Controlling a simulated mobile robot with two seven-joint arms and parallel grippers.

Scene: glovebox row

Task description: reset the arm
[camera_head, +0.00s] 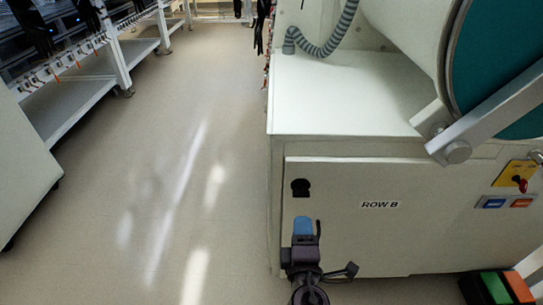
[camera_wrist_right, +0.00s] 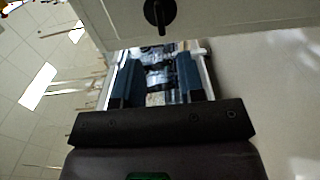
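My right gripper (camera_head: 304,228) shows at the bottom centre of the head view, in front of the white cabinet door (camera_head: 385,235) marked ROW B. It has a dark body and a blue finger. In the right wrist view my right gripper (camera_wrist_right: 159,78) has two blue fingers standing apart, with nothing held between them. My left gripper is not in view.
A black latch (camera_head: 300,187) sits on the door just above my right gripper. A pale worktop (camera_head: 340,95), a grey hose (camera_head: 325,45) and a large teal-faced cylinder (camera_head: 500,65) are above. Coloured blocks (camera_head: 497,288) stand lower right. The floor aisle (camera_head: 170,170) is clear.

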